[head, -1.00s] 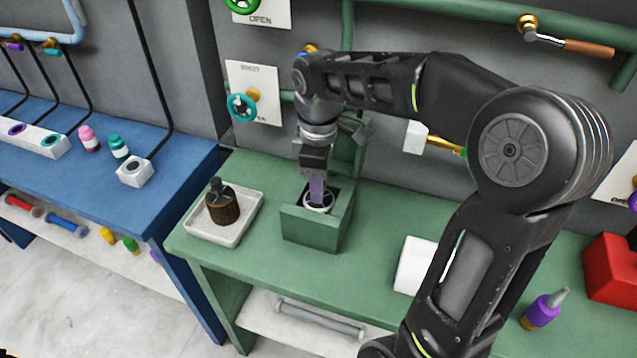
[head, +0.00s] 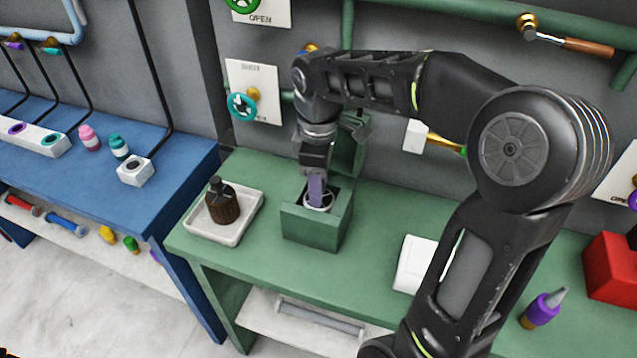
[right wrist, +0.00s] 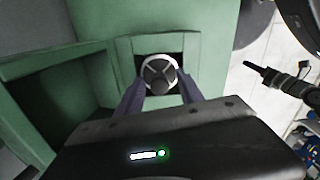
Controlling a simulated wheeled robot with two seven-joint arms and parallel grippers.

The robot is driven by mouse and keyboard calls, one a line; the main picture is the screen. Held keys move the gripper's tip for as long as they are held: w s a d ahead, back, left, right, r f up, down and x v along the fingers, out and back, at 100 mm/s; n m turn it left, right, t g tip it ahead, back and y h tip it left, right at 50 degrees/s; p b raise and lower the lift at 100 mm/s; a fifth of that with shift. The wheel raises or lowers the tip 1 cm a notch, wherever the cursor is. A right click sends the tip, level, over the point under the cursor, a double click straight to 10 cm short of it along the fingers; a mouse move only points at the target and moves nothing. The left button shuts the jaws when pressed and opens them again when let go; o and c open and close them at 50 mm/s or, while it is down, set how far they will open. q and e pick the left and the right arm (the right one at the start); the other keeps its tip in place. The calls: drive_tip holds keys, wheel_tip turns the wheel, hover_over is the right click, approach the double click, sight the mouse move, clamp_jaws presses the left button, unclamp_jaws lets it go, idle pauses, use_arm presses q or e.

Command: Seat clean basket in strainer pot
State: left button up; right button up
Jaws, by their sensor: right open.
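The strainer pot (head: 314,229) is a green square box on the green bench, with its lid (head: 345,150) raised at the back. The clean basket, with a pale round rim (head: 319,207), sits inside the pot's opening; its dark round top (right wrist: 158,72) shows in the right wrist view. How deep it sits is unclear. My right gripper (head: 317,192) points down over it, its purple fingers open on either side of the basket (right wrist: 160,92). A dark jointed part at the right of the right wrist view looks like my left gripper (right wrist: 268,74); its jaws are unclear.
A white tray (head: 243,229) left of the pot holds a brown, dark-topped basket (head: 222,203). A teal valve wheel (head: 241,106) is on the wall behind.

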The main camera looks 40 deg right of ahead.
wheel_tip(320, 180, up, 6)
drive_tip(key=shift+w+f, duration=0.1)
drive_tip(key=shift+f, duration=0.1)
wheel_tip(320, 180, up, 6)
drive_tip(key=p, duration=0.4)
drive_tip(key=shift+r+p, duration=0.2)
drive_tip(key=shift+p, duration=0.15)
